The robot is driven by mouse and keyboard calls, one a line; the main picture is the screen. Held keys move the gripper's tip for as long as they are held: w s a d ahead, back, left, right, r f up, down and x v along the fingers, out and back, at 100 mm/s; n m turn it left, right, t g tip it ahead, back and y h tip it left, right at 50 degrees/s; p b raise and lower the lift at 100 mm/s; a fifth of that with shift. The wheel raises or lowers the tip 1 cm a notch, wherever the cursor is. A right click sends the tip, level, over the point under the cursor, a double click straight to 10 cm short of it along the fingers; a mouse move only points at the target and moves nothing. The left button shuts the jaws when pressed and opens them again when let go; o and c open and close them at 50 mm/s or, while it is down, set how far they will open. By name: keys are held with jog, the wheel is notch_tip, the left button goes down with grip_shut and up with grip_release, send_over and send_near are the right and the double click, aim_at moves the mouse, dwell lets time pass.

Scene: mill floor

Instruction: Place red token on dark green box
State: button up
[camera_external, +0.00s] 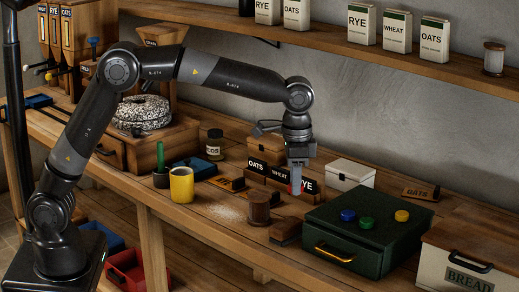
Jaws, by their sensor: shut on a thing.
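My gripper (296,190) hangs fingers down over the workbench, in front of the small labelled wooden boxes and left of the dark green box. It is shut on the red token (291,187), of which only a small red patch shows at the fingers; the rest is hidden. The dark green box (318,237) has its lid closed and a brass handle on its front. A blue token (348,216), a green token (366,223) and a yellow token (402,216) lie apart on its top. The token is held above bench level, to the left of these.
A brown spool-like object (259,208) and a wooden brush-like block (285,232) stand left of the green box. A white box (350,175) is behind it, and a bread bin (458,262) is at right. A yellow mug (181,186) stands further left.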

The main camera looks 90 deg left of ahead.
jog(key=w+d+r, duration=0.1)
jog(key=w+d, duration=0.1)
jog(key=d, duration=0.2)
send_over(325, 218)
notch_tip(325, 218, down, 7)
jog(key=shift+r, duration=0.15)
jog(key=shift+f, duration=1.9)
jog(key=shift+s+f, duration=0.1)
jog(key=shift+f, duration=0.05)
jog(key=o, duration=0.9)
jog(key=shift+o, duration=0.2)
